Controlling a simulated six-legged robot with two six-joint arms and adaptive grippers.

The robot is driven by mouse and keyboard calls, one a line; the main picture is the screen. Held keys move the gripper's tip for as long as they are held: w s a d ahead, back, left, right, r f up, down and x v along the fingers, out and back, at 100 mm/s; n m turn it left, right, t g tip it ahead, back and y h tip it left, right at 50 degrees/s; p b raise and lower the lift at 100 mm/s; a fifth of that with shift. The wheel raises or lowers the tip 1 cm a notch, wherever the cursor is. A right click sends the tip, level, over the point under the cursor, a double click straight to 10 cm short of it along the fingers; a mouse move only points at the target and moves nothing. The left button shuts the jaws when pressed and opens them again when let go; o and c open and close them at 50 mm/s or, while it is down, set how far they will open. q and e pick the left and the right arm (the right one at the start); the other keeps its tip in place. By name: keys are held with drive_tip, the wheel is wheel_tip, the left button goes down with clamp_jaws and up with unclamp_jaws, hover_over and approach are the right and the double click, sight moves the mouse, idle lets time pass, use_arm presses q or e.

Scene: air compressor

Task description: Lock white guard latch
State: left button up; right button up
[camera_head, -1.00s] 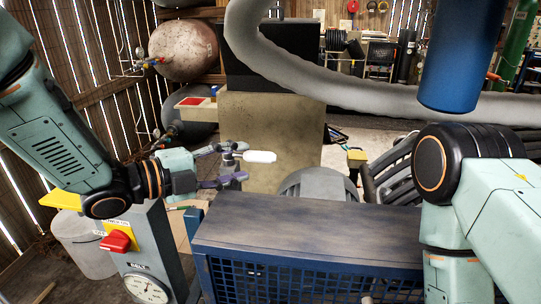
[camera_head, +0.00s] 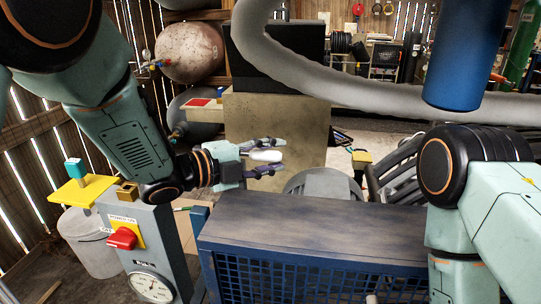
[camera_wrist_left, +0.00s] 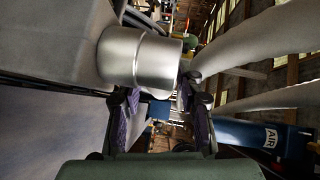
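A small white rounded handle (camera_head: 266,155), which looks like the guard latch, shows behind the blue cabinet. My left gripper (camera_head: 280,157) reaches it from the left, with its two purple-padded fingers spread above and below the white handle in the picture. I cannot tell whether they touch it. In the left wrist view, my left gripper (camera_wrist_left: 157,96) has its fingers apart. My right gripper is out of view.
The blue cabinet (camera_head: 300,222) with a mesh front stands in the foreground. A grey panel (camera_head: 165,240) with a red knob (camera_head: 122,238) and a gauge (camera_head: 149,287) is at its left. A thick grey hose (camera_head: 330,80) arches above. A blue cylinder (camera_head: 460,55) hangs at upper right.

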use_arm(q)
drive_tip(key=shift+a, duration=0.2)
drive_tip(key=shift+c, duration=0.8)
drive_tip(key=shift+a, duration=0.3)
drive_tip(key=shift+c, duration=0.6)
drive_tip(key=shift+s+a+r, duration=0.1)
drive_tip(key=shift+s+r, duration=0.05)
drive_tip(key=shift+s, duration=0.1)
drive_tip(key=shift+c, duration=0.8)
drive_tip(key=shift+d, duration=0.2)
clamp_jaws()
drive_tip(key=shift+w, duration=0.15)
